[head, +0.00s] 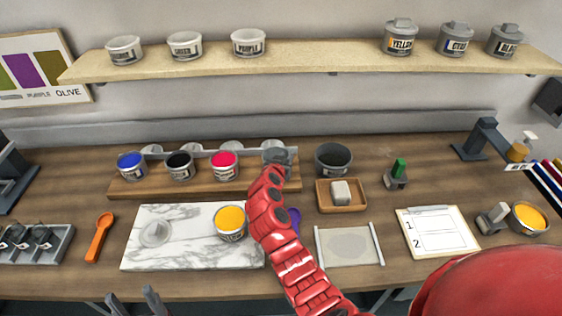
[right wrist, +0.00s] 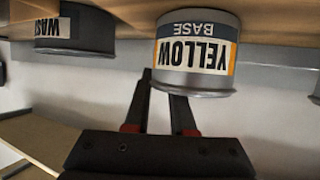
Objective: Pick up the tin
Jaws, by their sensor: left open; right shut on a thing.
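A grey tin labelled YELLOW BASE (right wrist: 195,52) shows upside down in the right wrist view. My right gripper (right wrist: 163,95) is shut on its edge; one finger lies beside the tin and the other is partly hidden behind it. In the head view the red right arm reaches the right end of the wooden rack, where my right gripper (head: 273,163) and the grey tin (head: 277,155) are small and hard to separate. My left gripper (head: 136,303) is open and empty at the bottom edge, in front of the table.
The rack (head: 202,186) holds blue, black and magenta tins. An open tin of yellow paint (head: 231,222) stands on the marble slab (head: 190,257). A dark pot (head: 333,160) stands right of the rack, near the right gripper. A shelf (head: 310,62) with several tins hangs above.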

